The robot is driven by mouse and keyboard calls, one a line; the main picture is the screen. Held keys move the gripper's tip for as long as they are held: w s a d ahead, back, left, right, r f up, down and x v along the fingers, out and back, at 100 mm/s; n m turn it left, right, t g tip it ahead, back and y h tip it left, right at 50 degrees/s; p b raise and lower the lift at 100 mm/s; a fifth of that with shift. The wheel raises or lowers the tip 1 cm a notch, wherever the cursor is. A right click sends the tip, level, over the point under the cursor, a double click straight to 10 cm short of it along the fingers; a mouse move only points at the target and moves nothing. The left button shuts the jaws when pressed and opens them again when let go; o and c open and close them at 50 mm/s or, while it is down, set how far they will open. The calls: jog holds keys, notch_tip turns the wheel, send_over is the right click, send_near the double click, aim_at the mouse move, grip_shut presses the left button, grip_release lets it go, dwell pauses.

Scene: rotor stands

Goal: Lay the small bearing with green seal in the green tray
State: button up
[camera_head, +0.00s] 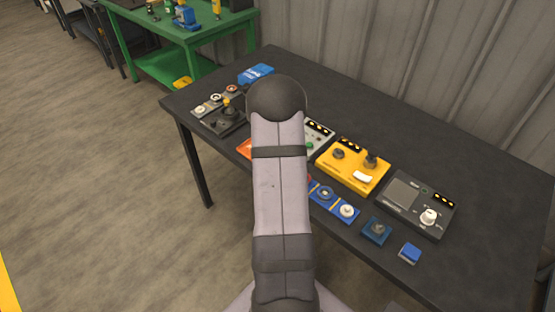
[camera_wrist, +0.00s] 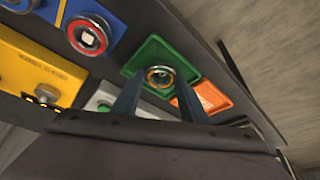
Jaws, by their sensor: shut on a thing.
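In the wrist view, the small bearing (camera_wrist: 160,77), a ring with a green middle and a gold-coloured edge, is between the fingertips of my gripper (camera_wrist: 159,83). My gripper is shut on it. The bearing appears over the green tray (camera_wrist: 148,50), inside its outline. I cannot tell whether it touches the tray floor or is held just above it. In the head view, my own arm hides my gripper, the bearing and the green tray.
An orange tray (camera_wrist: 207,98) lies beside the green one. A blue holder (camera_wrist: 108,12) with a red-ringed part is on its other side. A yellow unit (camera_head: 352,168) and a dark unit (camera_head: 418,205) stand on the black table (camera_head: 470,160). Its back right is clear.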

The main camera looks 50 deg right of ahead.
jog(key=shift+f, duration=0.15)
jog(key=o, duration=1.2)
jog(key=shift+a+r, duration=0.1)
jog(key=shift+r, duration=0.55)
jog(key=b+v, duration=0.2)
jog(key=v, duration=0.9)
jog(key=shift+s+a, duration=0.15)
jog(key=shift+s, duration=0.05)
